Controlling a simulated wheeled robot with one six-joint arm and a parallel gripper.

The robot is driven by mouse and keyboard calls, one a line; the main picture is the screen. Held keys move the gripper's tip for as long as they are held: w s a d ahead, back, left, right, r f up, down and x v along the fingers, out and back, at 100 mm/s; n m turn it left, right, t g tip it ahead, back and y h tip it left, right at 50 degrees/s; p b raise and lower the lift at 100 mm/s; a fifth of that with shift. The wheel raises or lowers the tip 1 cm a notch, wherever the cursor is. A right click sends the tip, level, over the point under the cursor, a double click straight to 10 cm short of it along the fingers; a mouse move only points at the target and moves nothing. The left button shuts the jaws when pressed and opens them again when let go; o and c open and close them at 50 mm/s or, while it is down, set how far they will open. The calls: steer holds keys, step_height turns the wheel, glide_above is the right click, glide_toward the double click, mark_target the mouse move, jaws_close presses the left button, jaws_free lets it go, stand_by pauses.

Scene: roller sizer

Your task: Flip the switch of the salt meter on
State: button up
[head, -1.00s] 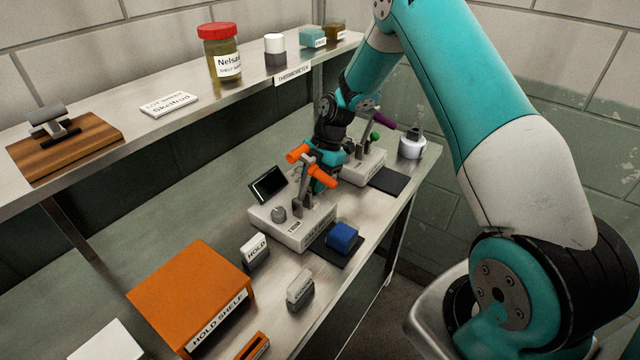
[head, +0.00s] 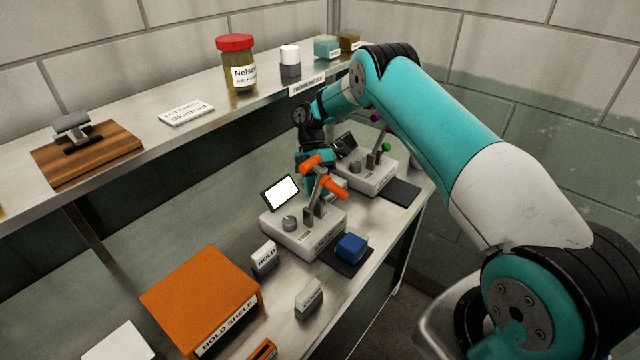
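Two grey meter-like devices stand on the lower bench. The nearer device (head: 290,238) has a knob (head: 289,223), a lit white screen (head: 281,193) and upright levers with orange grips (head: 333,187). A plate reading TRIM is on it; its front label is too small to read surely, so I cannot confirm which one is the salt meter. The farther device (head: 366,181) has a dark screen (head: 346,141) and levers with purple and green ends. No switch shows clearly. My gripper (head: 318,157) is just behind the nearer device's orange grips, its fingers mostly hidden.
A blue block (head: 351,245) sits on a dark pad before the nearer device. A HOLD block (head: 264,257) and the orange hold shelf (head: 200,290) are in front. The upper shelf (head: 135,110) holds a red-lidded jar (head: 238,65) and a wooden board (head: 87,158).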

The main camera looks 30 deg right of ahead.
steer(key=shift+a, duration=0.1)
stand_by(0.3)
steer(key=o, duration=0.6)
steer(key=shift+w, duration=0.1)
